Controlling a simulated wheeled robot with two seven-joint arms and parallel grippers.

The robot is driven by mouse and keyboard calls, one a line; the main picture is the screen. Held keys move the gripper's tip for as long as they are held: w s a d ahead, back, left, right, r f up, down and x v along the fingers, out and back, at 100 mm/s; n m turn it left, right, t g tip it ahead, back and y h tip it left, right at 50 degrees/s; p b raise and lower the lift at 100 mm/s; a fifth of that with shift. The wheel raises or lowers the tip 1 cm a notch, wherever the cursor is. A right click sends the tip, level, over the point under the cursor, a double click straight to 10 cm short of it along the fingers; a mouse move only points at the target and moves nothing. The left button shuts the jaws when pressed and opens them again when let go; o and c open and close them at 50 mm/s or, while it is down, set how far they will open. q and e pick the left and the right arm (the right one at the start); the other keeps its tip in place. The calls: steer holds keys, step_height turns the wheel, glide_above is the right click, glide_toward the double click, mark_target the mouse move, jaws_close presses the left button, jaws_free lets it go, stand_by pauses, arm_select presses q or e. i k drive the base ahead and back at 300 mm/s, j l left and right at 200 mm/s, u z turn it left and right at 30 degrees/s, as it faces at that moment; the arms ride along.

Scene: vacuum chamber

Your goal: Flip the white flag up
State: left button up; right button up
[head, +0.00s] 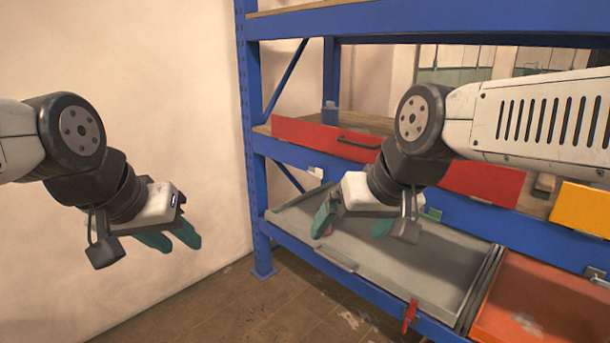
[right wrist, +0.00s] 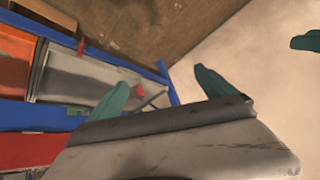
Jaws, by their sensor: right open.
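A small white piece, which looks like the white flag (head: 316,172), sits on the blue shelf beam below the left end of the red drawer front. It is too small to tell whether it is up or down. My right gripper (head: 352,229) is open and empty, in front of the grey tray and just below and right of the white flag. Its two teal fingers also show spread in the right wrist view (right wrist: 161,92). I cannot make out the white flag there. My left gripper (head: 175,246) hangs by the pale wall, open and empty, well left of the rack.
A blue rack post (head: 253,200) stands left of the flag. A red drawer front (head: 480,184), yellow bin (head: 582,208), grey tray (head: 440,270) and orange tray (head: 530,300) fill the shelves. A red flag (head: 409,317) and green piece (head: 433,214) are nearby. The floor in front is clear.

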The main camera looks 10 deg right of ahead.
mark_target(319, 172)
steer(key=i+j, duration=0.1)
steer(key=i, duration=0.75)
